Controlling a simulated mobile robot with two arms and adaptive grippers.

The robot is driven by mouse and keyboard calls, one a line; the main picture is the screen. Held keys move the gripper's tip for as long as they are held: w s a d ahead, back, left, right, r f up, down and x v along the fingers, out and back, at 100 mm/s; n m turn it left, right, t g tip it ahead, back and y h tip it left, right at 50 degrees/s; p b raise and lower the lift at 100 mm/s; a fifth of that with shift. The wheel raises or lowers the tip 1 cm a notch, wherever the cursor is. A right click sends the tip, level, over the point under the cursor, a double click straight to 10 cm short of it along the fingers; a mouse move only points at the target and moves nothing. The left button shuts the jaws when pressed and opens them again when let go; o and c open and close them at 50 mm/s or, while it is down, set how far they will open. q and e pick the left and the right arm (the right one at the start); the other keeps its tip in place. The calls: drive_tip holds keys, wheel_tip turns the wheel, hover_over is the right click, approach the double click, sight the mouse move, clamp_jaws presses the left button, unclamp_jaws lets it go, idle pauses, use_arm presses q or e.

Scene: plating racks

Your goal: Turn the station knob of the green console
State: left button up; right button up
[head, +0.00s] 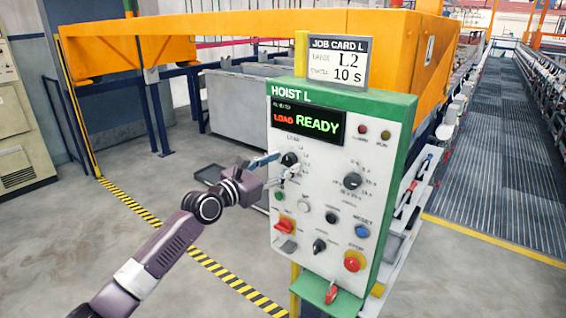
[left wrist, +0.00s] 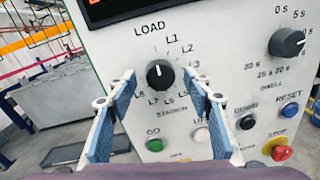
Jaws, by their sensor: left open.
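The green console (head: 399,115) stands right of centre, labelled HOIST L, with a white panel. Its black station knob (left wrist: 160,73) sits in a ring of labels from LOAD through L1, L2 and on. The knob's white mark points up towards LOAD. In the head view the knob (head: 290,159) is partly crowded by my gripper. My left gripper (head: 278,168) is open in front of the panel. In the left wrist view its blue-padded fingers (left wrist: 160,88) are on either side of the knob, apart from it in the picture; contact cannot be told. My right gripper is out of view.
The job card (head: 339,62) reads L2, 10 s. The display (head: 308,123) reads LOAD READY. A dwell knob (head: 352,181), a blue reset button (head: 362,231), a red stop button (head: 354,261) and other controls are close by. Open floor lies left of the console.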

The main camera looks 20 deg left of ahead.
use_arm(q)
drive_tip(key=shift+w+d, duration=0.2)
drive_tip(key=shift+w, duration=0.25)
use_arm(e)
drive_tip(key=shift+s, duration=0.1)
use_arm(q)
drive_tip(key=c, duration=1.1)
drive_tip(key=shift+c, duration=0.2)
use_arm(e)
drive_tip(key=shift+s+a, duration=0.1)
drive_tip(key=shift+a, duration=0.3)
